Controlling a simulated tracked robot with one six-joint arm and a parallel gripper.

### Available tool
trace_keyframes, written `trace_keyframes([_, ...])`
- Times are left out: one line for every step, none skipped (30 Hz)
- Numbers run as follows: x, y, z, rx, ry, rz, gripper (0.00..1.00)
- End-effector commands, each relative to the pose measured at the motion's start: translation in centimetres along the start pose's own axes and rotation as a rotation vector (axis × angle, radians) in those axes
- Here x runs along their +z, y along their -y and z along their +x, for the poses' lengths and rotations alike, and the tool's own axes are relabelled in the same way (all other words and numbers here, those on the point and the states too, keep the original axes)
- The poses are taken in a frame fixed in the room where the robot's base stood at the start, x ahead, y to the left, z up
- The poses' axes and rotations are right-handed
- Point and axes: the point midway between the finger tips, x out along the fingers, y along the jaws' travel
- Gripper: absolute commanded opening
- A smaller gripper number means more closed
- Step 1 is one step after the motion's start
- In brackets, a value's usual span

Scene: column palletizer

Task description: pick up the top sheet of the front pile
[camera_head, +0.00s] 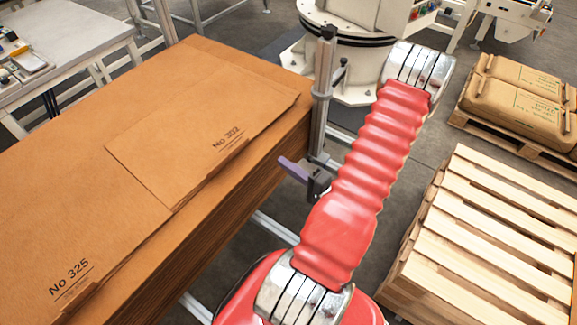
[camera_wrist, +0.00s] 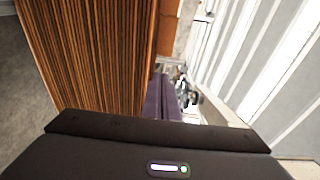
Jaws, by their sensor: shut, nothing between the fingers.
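Brown cardboard sheets (camera_head: 90,130) lie stacked in the left half of the head view. A sheet marked No 325 (camera_head: 110,240) lies nearest. A smaller-looking sheet, its number hard to read (camera_head: 200,120), lies on top farther back. I cannot tell where one pile ends and another begins. My gripper (camera_head: 288,167) is beside the right side of the stack, its purple fingers pointing toward it, shut and empty. In the wrist view the layered stack edge (camera_wrist: 100,50) stands left of the purple fingers (camera_wrist: 162,98). Contact with the stack cannot be told.
A wooden pallet (camera_head: 490,235) stands at right, and brown sacks (camera_head: 520,95) on another pallet behind it. A grey table (camera_head: 70,45) with small items is at upper left. A white round machine base (camera_head: 345,50) stands at the back. Grey floor lies between.

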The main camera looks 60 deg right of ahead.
Motion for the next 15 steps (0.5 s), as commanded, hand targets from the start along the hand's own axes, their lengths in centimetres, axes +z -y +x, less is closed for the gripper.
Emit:
trace_keyframes([0.00, -0.01, -0.25, 0.000, -0.001, 0.001, 0.00])
trace_keyframes([0.02, -0.01, -0.36, 0.000, 0.000, 0.001, 0.00])
trace_keyframes([0.03, -0.01, -0.47, 0.000, 0.000, 0.000, 0.00])
trace_keyframes([0.04, -0.01, -0.52, 0.000, 0.000, 0.000, 0.00])
trace_keyframes([0.04, -0.01, -0.56, 0.000, 0.001, 0.000, 0.00])
trace_keyframes([0.04, -0.01, -0.58, 0.000, 0.001, 0.000, 0.00])
trace_keyframes([0.04, -0.01, -0.58, 0.000, 0.001, 0.000, 0.00])
trace_keyframes([0.05, -0.01, -0.58, 0.000, 0.001, 0.000, 0.00])
trace_keyframes([0.05, -0.01, -0.57, 0.000, 0.001, 0.000, 0.00])
trace_keyframes([0.05, -0.01, -0.56, 0.000, 0.001, 0.000, 0.00])
trace_keyframes([0.04, -0.01, -0.56, 0.000, 0.001, 0.000, 0.00])
trace_keyframes([0.05, -0.01, -0.56, 0.000, 0.001, 0.000, 0.00])
trace_keyframes([0.04, -0.01, -0.56, 0.000, 0.001, 0.000, 0.01])
trace_keyframes([0.04, -0.01, -0.55, 0.000, 0.001, 0.000, 0.04])
trace_keyframes([0.04, -0.01, -0.55, 0.000, 0.001, 0.000, 0.06])
